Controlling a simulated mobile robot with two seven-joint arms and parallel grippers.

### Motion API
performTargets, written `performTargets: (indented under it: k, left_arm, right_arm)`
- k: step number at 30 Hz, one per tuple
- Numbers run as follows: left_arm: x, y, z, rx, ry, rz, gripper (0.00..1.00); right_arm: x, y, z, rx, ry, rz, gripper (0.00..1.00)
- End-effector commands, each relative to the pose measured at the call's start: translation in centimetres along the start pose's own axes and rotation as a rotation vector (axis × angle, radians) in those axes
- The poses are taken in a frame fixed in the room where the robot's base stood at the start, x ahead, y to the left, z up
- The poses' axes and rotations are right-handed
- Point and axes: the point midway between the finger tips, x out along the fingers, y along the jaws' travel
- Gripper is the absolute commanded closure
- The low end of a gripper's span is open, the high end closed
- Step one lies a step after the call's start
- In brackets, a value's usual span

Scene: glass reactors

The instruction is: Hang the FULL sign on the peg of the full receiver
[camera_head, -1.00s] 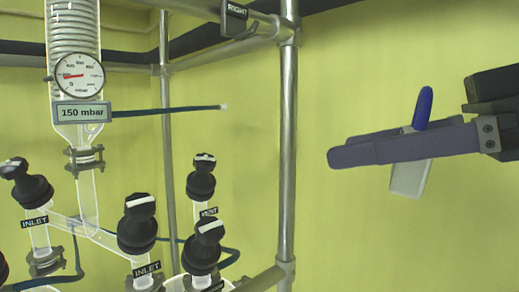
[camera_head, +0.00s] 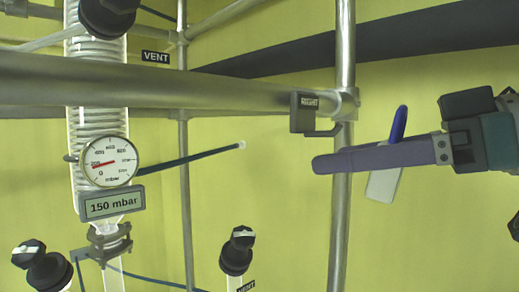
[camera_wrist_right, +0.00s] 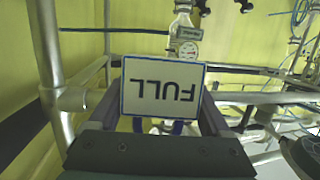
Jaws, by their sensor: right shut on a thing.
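My right gripper (camera_head: 325,163) comes in from the right in the head view, its fingers shut on the FULL sign (camera_head: 384,185). The sign is seen nearly edge-on there, with a white plate below the fingers and a blue loop above. In the right wrist view the sign (camera_wrist_right: 162,88) faces the camera, upside down, with a blue border. A dark block labelled RIGHT (camera_head: 303,112) with a short peg (camera_head: 325,131) is on the frame rail, above and left of the sign, apart from it in the picture. The receivers cannot be made out. My left gripper is not in view.
A metal rail (camera_head: 200,88) crosses to an upright post (camera_head: 341,220) that passes behind the fingertips. A glass column with a pressure gauge (camera_head: 110,162) and a 150 mbar label (camera_head: 112,204) stands left. Black-capped valves (camera_head: 238,250) are below. The yellow wall is behind.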

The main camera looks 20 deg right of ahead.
Motion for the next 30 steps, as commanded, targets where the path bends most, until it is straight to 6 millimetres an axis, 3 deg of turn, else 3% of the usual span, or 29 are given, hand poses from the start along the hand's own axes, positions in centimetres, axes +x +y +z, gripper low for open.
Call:
performTargets:
  k: [30]
  left_arm:
    - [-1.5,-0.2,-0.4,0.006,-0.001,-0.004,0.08]
  right_arm:
    - [5.4,1.3,-0.9,0.002,0.001,0.002,0.74]
